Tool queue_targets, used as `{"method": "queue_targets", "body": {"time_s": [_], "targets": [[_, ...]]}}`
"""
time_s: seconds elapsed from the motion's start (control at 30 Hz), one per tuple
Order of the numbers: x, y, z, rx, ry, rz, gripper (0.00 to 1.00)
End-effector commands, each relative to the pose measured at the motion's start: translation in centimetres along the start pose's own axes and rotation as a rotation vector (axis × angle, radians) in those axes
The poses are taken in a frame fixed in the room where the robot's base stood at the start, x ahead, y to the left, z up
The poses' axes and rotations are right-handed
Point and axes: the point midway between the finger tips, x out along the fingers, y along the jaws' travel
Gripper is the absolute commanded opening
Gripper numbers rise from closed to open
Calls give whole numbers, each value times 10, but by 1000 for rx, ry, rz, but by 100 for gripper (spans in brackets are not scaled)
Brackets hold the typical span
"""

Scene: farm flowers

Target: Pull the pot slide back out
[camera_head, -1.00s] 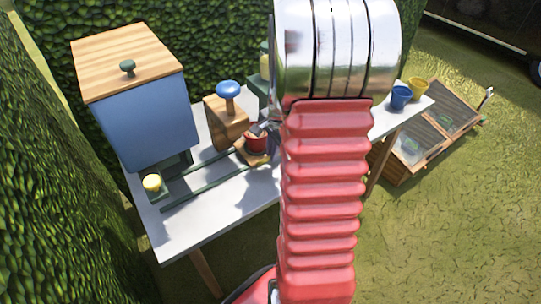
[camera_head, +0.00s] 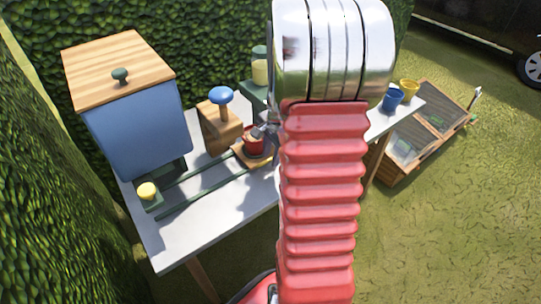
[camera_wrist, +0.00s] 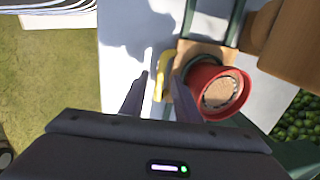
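The pot slide is a small wooden plate (camera_head: 248,158) on dark green rails (camera_head: 190,190) along the white table. A red pot (camera_head: 253,142) stands on it; in the wrist view the red pot (camera_wrist: 217,90) shows brown fill inside. A yellow handle-like piece (camera_wrist: 162,70) sits at the edge of the wooden plate (camera_wrist: 196,50). My gripper (camera_wrist: 160,82) is open, its two dark fingers apart on either side of the yellow piece, with the pot just right of the right finger. Contact cannot be told. In the head view my arm hides most of the gripper.
A blue box (camera_head: 138,128) with a wooden lid stands at the rails' left end. A wooden block with a blue knob (camera_head: 220,95) stands behind the slide. Blue (camera_head: 391,99) and yellow (camera_head: 409,88) pots stand at right.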

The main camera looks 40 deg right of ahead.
Motion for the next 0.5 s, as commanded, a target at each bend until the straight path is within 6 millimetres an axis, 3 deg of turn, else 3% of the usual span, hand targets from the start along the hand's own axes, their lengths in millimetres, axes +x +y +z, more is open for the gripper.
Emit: {"method": "queue_targets", "body": {"time_s": [0.27, 0.5], "targets": [[-13, -1, -1, 0, 2, -3, 29], [-49, -2, 0, -2, 3, -4, 29]]}}
